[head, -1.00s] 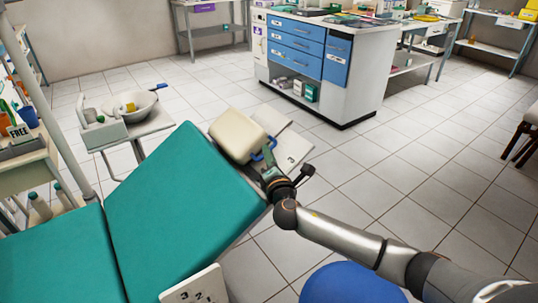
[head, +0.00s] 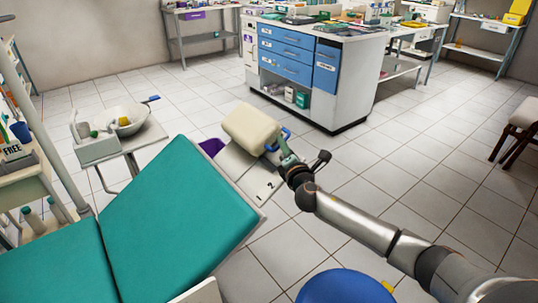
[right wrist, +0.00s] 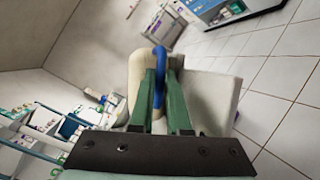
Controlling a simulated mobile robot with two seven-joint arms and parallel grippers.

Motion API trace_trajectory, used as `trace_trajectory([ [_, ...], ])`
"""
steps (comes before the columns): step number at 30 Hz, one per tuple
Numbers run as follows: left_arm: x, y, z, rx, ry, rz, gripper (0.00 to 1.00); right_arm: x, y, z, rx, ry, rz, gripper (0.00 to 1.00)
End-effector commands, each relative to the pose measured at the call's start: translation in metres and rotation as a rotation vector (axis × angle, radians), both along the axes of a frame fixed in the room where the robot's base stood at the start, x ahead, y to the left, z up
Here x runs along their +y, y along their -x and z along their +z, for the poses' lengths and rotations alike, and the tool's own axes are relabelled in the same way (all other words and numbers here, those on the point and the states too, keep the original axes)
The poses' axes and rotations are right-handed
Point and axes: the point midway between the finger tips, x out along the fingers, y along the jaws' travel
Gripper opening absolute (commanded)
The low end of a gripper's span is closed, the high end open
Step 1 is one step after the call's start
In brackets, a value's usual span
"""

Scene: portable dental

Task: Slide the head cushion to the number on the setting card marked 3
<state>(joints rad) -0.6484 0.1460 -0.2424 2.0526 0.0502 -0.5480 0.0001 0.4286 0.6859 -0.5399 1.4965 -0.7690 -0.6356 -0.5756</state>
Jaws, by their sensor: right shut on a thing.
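The cream head cushion (head: 250,128) sits on a pale slide plate (head: 238,165) beyond the upper end of the teal chair back (head: 180,215). A black number that looks like 2 shows on the plate's near corner. My right gripper (head: 285,158) is shut on the blue handle (head: 280,138) at the cushion's right side. In the right wrist view the green fingers (right wrist: 160,95) close around the blue handle (right wrist: 158,72), with the cushion (right wrist: 136,82) just left of it. A white card or panel edge (head: 203,293) shows at the bottom, its face out of view. My left gripper is not in view.
A basin (head: 130,115) on a small stand is at the left, near a pole and side cart. A blue-drawer cabinet (head: 290,60) stands behind. A blue round seat (head: 345,287) lies below my right arm. The tiled floor right of the cushion is clear.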

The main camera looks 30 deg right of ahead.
Motion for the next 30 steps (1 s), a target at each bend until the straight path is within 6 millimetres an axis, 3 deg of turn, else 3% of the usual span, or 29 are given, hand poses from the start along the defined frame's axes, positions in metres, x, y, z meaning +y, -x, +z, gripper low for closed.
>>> trace_trajectory([
  [3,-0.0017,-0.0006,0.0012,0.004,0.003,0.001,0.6,-0.0128,-0.0013,0.0088,-0.005,0.004,-0.009,0.0],
  [12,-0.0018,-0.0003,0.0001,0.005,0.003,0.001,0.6,-0.0149,-0.0017,0.0102,-0.009,0.005,-0.012,0.0],
  [13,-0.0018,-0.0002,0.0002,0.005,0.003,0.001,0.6,-0.015,-0.0018,0.0103,-0.009,0.005,-0.012,0.18],
  [20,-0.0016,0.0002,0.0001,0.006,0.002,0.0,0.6,-0.012,-0.0016,0.0081,-0.005,0.003,-0.006,0.44],
  [30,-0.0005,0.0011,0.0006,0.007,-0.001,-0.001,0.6,-0.0089,0.0019,0.0068,-0.003,0.001,-0.001,0.45],
])
